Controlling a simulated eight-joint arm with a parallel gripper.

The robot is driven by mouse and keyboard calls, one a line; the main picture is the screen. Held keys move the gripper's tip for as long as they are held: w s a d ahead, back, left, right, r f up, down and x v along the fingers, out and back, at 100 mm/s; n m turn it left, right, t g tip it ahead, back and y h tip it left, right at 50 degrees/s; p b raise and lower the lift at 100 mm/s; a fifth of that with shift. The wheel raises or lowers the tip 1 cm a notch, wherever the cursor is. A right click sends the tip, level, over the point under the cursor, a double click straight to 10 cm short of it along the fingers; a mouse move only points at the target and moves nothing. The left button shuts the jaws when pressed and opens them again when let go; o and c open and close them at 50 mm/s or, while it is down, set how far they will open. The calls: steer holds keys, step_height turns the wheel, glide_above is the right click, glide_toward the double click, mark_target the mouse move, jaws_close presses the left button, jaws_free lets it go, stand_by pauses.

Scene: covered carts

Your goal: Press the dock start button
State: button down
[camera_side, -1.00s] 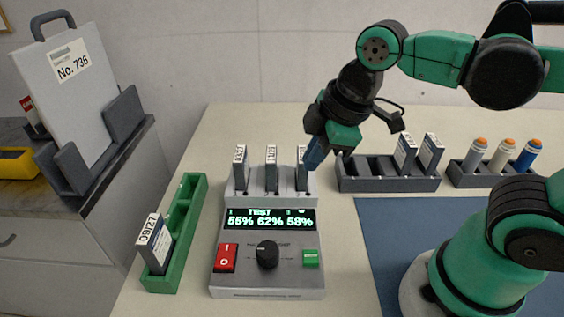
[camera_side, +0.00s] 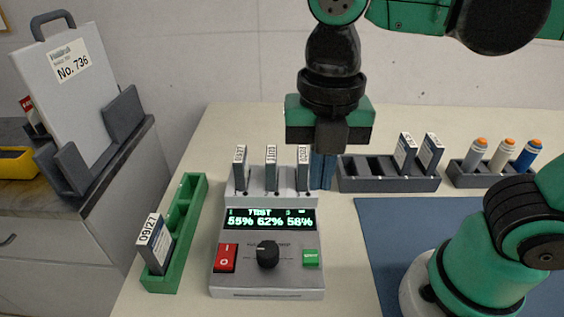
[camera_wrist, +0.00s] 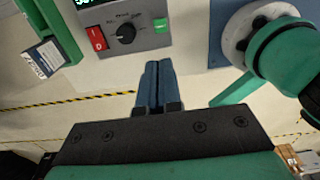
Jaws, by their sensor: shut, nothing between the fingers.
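The dock (camera_side: 219,279) is a grey box on the table with a lit display (camera_side: 270,218) reading TEST, 55%, 62%, 58%. On its front are a red rocker switch (camera_side: 226,258), a black knob (camera_side: 266,254) and a small green button (camera_side: 311,258) at the right. The button also shows in the wrist view (camera_wrist: 160,24). Three labelled modules (camera_side: 271,168) stand upright in the dock's rear slots. My gripper (camera_side: 322,185) is shut and empty, pointing down behind and right of the button in the side view. Its blue fingertips (camera_wrist: 156,66) are apart from the button.
A green tray (camera_side: 187,214) with one module (camera_side: 155,244) lies left of the dock. A grey rack (camera_side: 390,184) with two modules and a rack of capped tubes (camera_side: 497,174) stand to the right. A blue mat (camera_side: 395,218) lies right of the dock.

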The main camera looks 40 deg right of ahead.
mark_target(310, 256)
step_height(310, 256, down, 14)
steer(key=shift+r, duration=0.1)
stand_by(0.7)
steer(key=shift+f, duration=0.2)
steer(key=shift+f, duration=0.7)
steer(key=shift+w+r, duration=0.1)
steer(key=shift+r, duration=0.05)
steer(key=shift+r, duration=4.15)
